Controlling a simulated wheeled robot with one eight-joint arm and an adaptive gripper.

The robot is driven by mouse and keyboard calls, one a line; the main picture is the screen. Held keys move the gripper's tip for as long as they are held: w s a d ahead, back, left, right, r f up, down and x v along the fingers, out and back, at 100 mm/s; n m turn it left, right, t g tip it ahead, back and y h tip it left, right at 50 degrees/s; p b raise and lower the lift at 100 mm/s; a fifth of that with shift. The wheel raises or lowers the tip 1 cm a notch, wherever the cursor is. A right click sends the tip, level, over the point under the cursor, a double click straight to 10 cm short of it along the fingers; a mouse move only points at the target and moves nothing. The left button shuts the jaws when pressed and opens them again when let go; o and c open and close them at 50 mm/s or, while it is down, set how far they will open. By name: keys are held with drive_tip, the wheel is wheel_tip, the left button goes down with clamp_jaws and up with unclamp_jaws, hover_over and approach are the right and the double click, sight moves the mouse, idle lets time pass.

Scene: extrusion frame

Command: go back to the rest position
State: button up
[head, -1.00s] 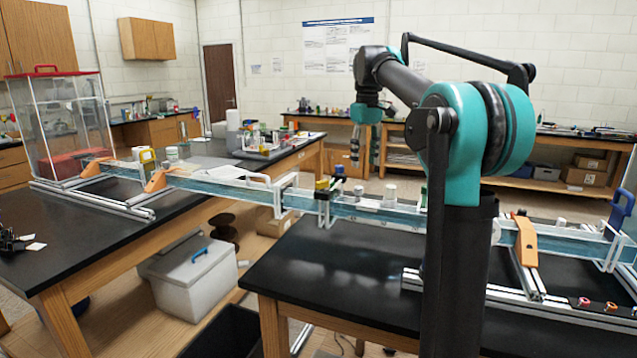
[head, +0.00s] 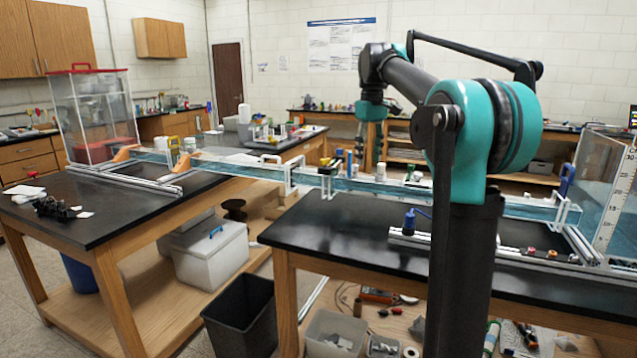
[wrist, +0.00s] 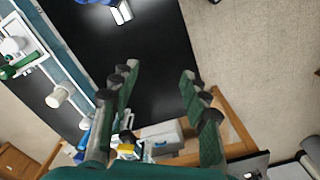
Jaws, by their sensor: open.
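My gripper (head: 369,160) hangs at the end of my raised arm in the head view, over the far side of the near bench. It looks small there. In the wrist view my gripper (wrist: 160,72) shows two green and grey fingers spread apart with nothing between them. The dark bench top (wrist: 150,45) lies below the fingers in that view. My gripper touches nothing that I can see.
A long clear channel (head: 235,170) spans the two black benches. A red-lidded tank (head: 95,115) stands left and a graduated tank (head: 610,190) right. A black bin (head: 240,315) and a white cooler (head: 210,255) are below. The near bench (head: 330,235) has bare room.

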drive_tip(key=s+d+f+m+t, duration=0.2)
drive_tip(key=s+f+m, duration=0.1)
drive_tip(key=s+f, duration=1.2)
drive_tip(key=s+d+f+m+t, duration=0.2)
drive_tip(key=s+f, duration=1.3)
drive_tip(key=f, duration=0.8)
drive_tip(key=shift+s+d+f+m, duration=0.15)
drive_tip(key=shift+d+m, duration=0.1)
drive_tip(key=shift+m, duration=0.55)
